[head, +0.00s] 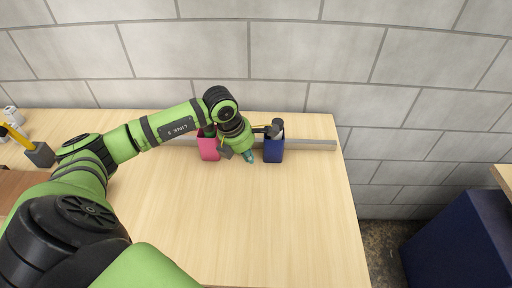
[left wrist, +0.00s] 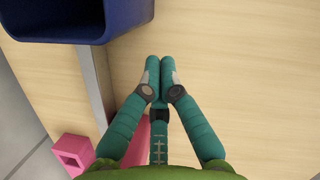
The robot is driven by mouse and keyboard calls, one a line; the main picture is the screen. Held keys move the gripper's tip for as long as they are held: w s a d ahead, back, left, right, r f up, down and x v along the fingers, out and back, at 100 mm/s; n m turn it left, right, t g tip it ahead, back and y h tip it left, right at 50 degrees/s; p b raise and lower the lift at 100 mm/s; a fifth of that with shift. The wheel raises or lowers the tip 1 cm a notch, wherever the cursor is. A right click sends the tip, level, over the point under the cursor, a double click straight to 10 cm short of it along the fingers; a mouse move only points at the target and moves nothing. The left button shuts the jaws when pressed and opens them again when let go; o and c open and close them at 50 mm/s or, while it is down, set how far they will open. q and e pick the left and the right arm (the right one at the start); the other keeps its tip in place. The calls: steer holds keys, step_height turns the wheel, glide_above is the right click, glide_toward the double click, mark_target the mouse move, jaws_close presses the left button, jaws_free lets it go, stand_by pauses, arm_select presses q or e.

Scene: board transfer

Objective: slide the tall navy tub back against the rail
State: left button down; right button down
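The tall navy tub (head: 273,152) stands at the back of the table, by the rail (head: 312,144). A dark tool with a grey end sticks up from it. I cannot tell whether the tub touches the rail. My left gripper (head: 249,157) is low in front of the rail, just left of the tub and apart from it. In the left wrist view its teal fingertips (left wrist: 160,72) are together with nothing between them. The tub (left wrist: 85,32) is at the upper left there, over part of the rail (left wrist: 97,85). My right gripper is not in view.
A pink tub (head: 208,149) stands left of my left gripper, partly behind my arm. A grey block with a yellow handle (head: 39,153) is at the far left. The table (head: 255,220) is bare in front of the navy tub; its right edge is close.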

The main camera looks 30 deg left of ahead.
mark_target(263, 159)
arm_select(q)
steer(key=shift+w+d+p, duration=0.2)
steer(key=shift+w+d, duration=0.15)
steer(key=shift+w, duration=0.25)
steer(key=shift+w+d+p, duration=0.2)
steer(key=shift+w+d, duration=0.1)
steer(key=shift+w, duration=0.25)
steer(key=shift+w+d+f+b, duration=0.15)
steer(key=shift+w+d+b, duration=0.1)
steer(key=shift+w+b, duration=0.25)
steer(key=shift+w+d+b, duration=0.15)
steer(key=shift+w+b, duration=0.05)
steer(key=shift+b, duration=0.2)
steer(key=shift+w+d, duration=0.15)
steer(key=shift+w, duration=0.15)
steer(key=shift+r, duration=0.2)
